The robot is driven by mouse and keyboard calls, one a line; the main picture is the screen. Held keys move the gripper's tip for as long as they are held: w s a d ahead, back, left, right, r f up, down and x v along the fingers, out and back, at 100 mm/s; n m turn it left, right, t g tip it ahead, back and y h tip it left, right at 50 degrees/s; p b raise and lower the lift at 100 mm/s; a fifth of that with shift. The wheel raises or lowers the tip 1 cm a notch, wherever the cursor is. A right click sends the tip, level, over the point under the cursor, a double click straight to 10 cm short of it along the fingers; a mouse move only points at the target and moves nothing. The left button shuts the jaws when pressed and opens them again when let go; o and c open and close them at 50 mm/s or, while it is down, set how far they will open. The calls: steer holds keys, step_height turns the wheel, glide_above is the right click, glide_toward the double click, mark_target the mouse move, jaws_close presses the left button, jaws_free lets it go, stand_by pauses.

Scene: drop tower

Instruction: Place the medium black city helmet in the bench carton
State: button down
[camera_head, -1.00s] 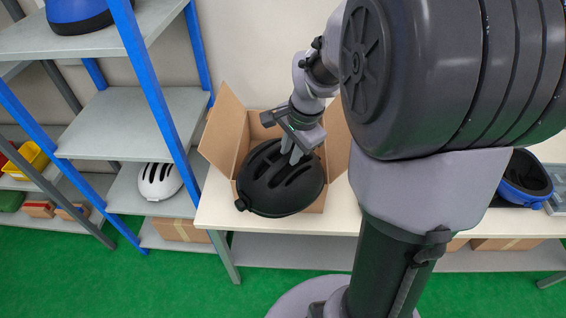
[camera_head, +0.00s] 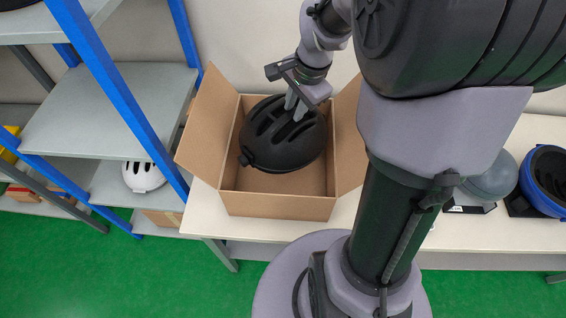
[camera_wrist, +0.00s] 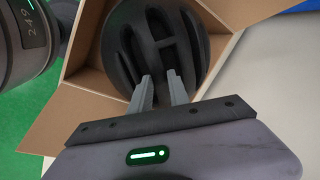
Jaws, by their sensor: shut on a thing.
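The black helmet (camera_head: 284,146) is in my gripper (camera_head: 293,106), top side up, over the opening of the bench carton (camera_head: 277,205). My gripper is shut on the helmet at its vents, on its right upper part. In the wrist view the two fingers (camera_wrist: 160,92) reach into the slots of the helmet (camera_wrist: 150,45). The carton is an open cardboard box with its side flaps spread, and its wall also shows in the wrist view (camera_wrist: 85,95). Whether the helmet touches the carton's floor I cannot tell.
The carton stands on a pale bench (camera_head: 205,213). A blue-and-grey shelf (camera_head: 110,110) stands at the left, with a white helmet (camera_head: 143,176) on a lower board. A grey helmet (camera_head: 492,178) and a blue helmet (camera_head: 548,178) are on the bench at the right.

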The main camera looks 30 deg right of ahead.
step_height(320, 180, down, 16)
steer(key=b, duration=1)
steer(key=shift+w+d+f, duration=0.15)
steer(key=shift+w, duration=0.05)
